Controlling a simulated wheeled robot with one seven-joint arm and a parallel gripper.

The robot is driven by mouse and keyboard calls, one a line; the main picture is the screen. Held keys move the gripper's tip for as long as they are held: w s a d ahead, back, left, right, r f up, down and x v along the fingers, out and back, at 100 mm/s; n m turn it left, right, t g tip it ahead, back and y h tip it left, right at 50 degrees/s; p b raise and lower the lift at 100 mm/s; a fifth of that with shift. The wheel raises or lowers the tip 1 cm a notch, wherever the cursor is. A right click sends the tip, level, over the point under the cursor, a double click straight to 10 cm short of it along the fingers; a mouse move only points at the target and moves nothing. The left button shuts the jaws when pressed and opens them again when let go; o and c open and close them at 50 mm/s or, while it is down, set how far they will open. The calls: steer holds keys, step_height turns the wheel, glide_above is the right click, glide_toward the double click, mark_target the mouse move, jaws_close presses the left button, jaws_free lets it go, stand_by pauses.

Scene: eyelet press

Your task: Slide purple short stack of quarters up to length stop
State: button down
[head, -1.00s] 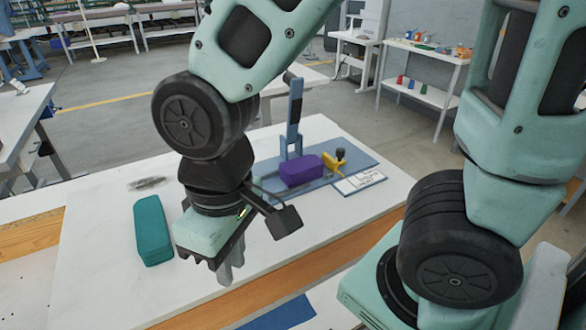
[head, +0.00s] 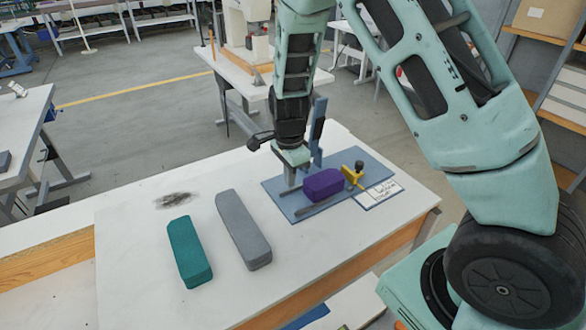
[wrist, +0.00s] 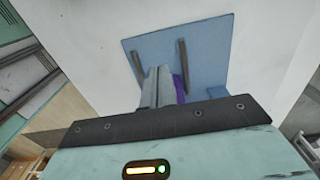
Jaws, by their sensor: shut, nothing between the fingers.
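The purple short stack (head: 323,184) lies on the blue base plate (head: 283,203) of the press, between dark guide rails. The yellow length stop (head: 352,176) with a black knob stands just right of it. I cannot tell whether they touch. My gripper (head: 291,176) is shut and empty, pointing down just left of the stack's left end. In the wrist view its fingers (wrist: 158,88) hide most of the purple stack (wrist: 179,90); a purple strip shows beside them. Contact between fingertips and stack cannot be made out.
A teal stack (head: 189,251) and a longer grey stack (head: 243,230) lie on the white table to the left. The blue upright lever (head: 318,135) rises behind the purple stack. A white label card (head: 379,192) lies right of the plate. The table's front is clear.

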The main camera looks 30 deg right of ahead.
mark_target(311, 183)
step_height(311, 183, down, 6)
steer(key=shift+r+p, duration=0.2)
steer(key=shift+p, duration=0.15)
steer(key=d+p, duration=0.1)
steer(key=d, duration=0.2)
steer(key=shift+f, duration=0.2)
steer(key=shift+d+f, duration=0.1)
steer(key=shift+d, duration=0.35)
steer(key=shift+d, duration=1.6)
steer(key=shift+a, duration=0.1)
